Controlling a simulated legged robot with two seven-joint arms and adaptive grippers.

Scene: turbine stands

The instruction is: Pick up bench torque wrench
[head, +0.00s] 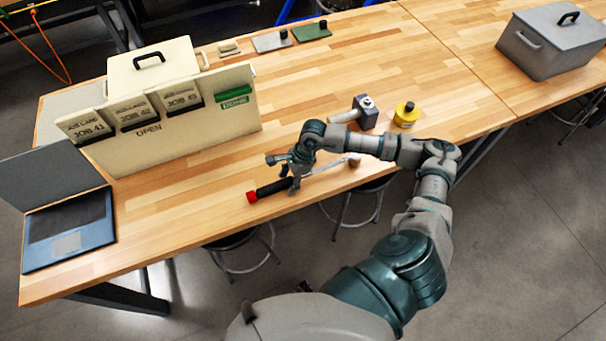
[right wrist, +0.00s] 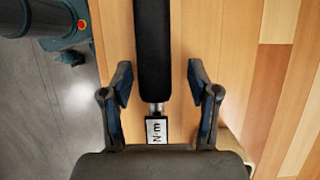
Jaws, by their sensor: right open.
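The bench torque wrench (head: 272,188) lies on the wooden bench near its front edge. It has a black grip with a red end at the left and a silver shaft running right, partly behind my right arm. My right gripper (head: 293,183) is over the wrench where the grip meets the shaft. In the right wrist view, the black grip (right wrist: 153,50) and a label reading N·m lie between the open fingers of my right gripper (right wrist: 159,85). A gap shows on both sides of the wrench. My left gripper is not in view.
A mallet (head: 357,112) and a yellow round item (head: 406,114) lie behind my right arm. A cream job-card rack (head: 200,122) and a laptop (head: 68,230) stand to the left. A grey lidded box (head: 545,52) is at the far right. Stools are under the front edge.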

